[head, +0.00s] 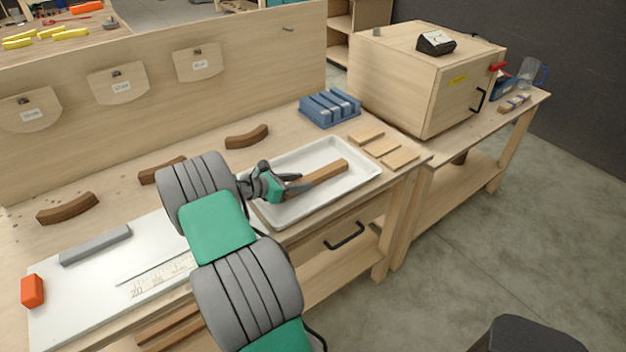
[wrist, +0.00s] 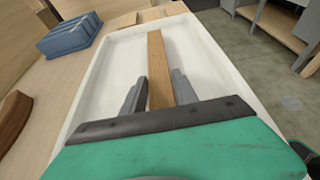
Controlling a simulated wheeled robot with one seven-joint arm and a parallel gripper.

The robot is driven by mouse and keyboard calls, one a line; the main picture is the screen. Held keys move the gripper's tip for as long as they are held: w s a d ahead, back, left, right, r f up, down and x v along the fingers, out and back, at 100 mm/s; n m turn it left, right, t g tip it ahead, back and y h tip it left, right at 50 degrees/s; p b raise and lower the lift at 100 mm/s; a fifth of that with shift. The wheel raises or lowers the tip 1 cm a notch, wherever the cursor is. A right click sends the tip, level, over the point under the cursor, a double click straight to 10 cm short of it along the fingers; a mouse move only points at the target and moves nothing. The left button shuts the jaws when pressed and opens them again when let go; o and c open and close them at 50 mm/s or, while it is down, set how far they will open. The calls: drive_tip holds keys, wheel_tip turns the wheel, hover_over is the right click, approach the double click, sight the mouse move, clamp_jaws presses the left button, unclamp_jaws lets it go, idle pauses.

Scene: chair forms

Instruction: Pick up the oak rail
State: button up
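The oak rail (head: 327,173) is a straight, light brown wooden bar lying in a white tray (head: 357,187). In the wrist view the oak rail (wrist: 158,68) runs away from my gripper along the tray, and its near end is between the fingers. My gripper (head: 296,184) is low over the tray. In the wrist view my gripper (wrist: 158,90) has one grey finger on each side of the rail. A narrow gap shows beside the left finger, and the right finger is close to the rail. The rail's nearest end is hidden behind the gripper body.
A blue slotted block (head: 330,108) stands behind the tray. Several thin wood pieces (head: 383,148) lie beyond its right end. Curved dark wood pieces (head: 247,137) lie along the back of the bench. A large wooden box (head: 425,80) stands at the right. The tray's rim surrounds the rail.

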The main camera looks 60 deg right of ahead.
clamp_jaws()
drive_tip(key=shift+r, duration=0.15)
idle(0.4)
